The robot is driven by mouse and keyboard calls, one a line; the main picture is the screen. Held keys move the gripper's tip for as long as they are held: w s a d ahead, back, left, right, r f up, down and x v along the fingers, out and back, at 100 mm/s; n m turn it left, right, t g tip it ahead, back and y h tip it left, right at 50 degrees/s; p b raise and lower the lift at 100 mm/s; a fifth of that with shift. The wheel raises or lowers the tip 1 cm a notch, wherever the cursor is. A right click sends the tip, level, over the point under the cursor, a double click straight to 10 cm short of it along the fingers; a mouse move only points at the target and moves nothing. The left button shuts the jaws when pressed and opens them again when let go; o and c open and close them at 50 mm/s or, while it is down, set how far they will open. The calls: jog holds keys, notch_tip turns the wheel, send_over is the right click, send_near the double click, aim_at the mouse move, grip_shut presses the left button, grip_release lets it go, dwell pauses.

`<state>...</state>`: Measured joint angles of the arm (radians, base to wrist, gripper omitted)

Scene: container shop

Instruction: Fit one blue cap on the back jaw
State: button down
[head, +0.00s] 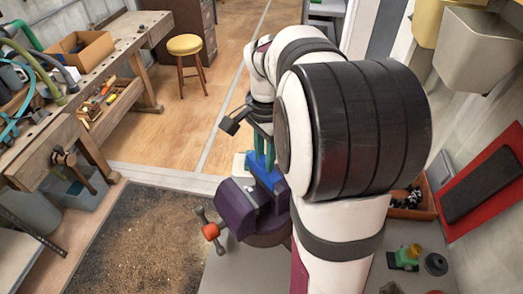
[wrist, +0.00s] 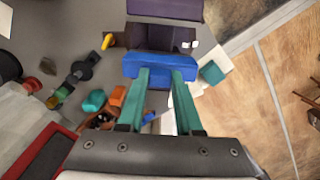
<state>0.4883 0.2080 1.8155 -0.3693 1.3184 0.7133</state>
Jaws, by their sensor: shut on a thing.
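The purple vise (head: 237,207) stands on the bench in the head view, with an orange-ended handle at its left. Its purple body also shows at the top of the wrist view (wrist: 165,9). My gripper (head: 264,160) has teal fingers pointing down at the vise's far side. In the wrist view my gripper (wrist: 160,80) is shut on a blue cap (wrist: 160,66), a wide bar crossing both fingertips. The cap is at the back jaw in the head view (head: 263,174), close against the purple metal. I cannot tell whether it is fully seated. My arm hides part of the vise.
An orange bin (head: 412,212) with dark pieces stands at the right. A green and yellow item (head: 405,257) and a dark round piece (head: 436,264) lie on the grey bench. A teal block (wrist: 211,72) is near the cap. A red tray (head: 487,185) is far right.

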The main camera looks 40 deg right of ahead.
jog(key=shift+f, duration=1.8)
dwell(0.4)
jog(key=shift+d+f, duration=0.1)
jog(key=shift+d, duration=0.05)
dwell(0.9)
jog(key=c, duration=0.5)
grip_release()
jog(key=shift+r, duration=3)
